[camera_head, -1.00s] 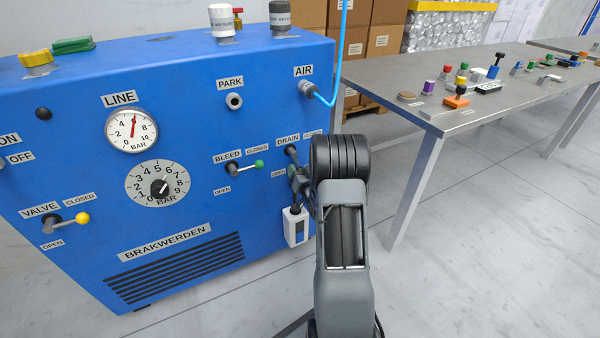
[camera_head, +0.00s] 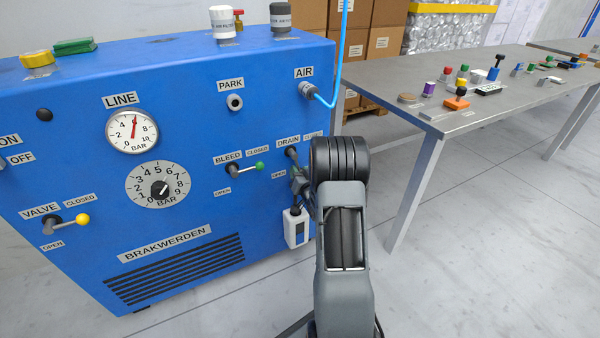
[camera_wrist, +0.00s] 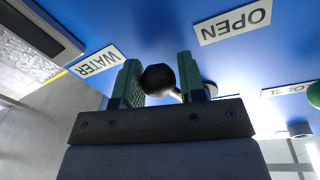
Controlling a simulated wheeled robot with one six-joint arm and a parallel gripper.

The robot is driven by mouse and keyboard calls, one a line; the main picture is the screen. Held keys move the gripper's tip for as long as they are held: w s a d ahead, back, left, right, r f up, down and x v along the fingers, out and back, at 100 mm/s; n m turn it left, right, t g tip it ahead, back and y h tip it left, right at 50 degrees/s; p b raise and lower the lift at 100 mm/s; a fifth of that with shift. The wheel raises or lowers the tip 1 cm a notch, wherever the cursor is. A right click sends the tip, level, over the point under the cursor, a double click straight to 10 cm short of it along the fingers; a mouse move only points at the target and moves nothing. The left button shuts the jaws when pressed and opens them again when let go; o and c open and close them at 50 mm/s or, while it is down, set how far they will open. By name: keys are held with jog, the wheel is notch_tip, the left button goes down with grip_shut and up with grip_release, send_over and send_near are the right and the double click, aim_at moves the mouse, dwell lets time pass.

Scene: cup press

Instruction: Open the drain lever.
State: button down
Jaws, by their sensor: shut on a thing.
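The drain lever's dark pivot (camera_head: 291,152) is on the right side of the blue panel, under the DRAIN label. Its handle is mostly hidden behind my gripper (camera_head: 299,184) and arm in the head view. In the wrist view, the lever's black ball knob (camera_wrist: 158,80) sits between the two green fingers of my gripper (camera_wrist: 160,84), which is shut on it. A pale rod runs from the knob toward the pivot at right. The OPEN label (camera_wrist: 236,21) lies beyond the fingers. The lever's exact angle is hard to tell.
The bleed lever (camera_head: 247,168) with a green knob is just left of the drain lever. A white box (camera_head: 296,227) is low on the panel below my gripper. A blue hose (camera_head: 338,65) runs above. A grey table (camera_head: 395,82) stands at right.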

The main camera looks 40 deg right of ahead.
jog(key=shift+a+m, duration=0.15)
jog(key=shift+m, duration=0.35)
jog(key=c, duration=1)
grip_release()
jog(key=shift+r, duration=0.1)
jog(key=shift+o, duration=1.1)
jog(key=p+v, duration=0.3)
jog(key=v, duration=1)
jog(key=shift+s+a, duration=0.15)
jog(key=shift+s, duration=0.2)
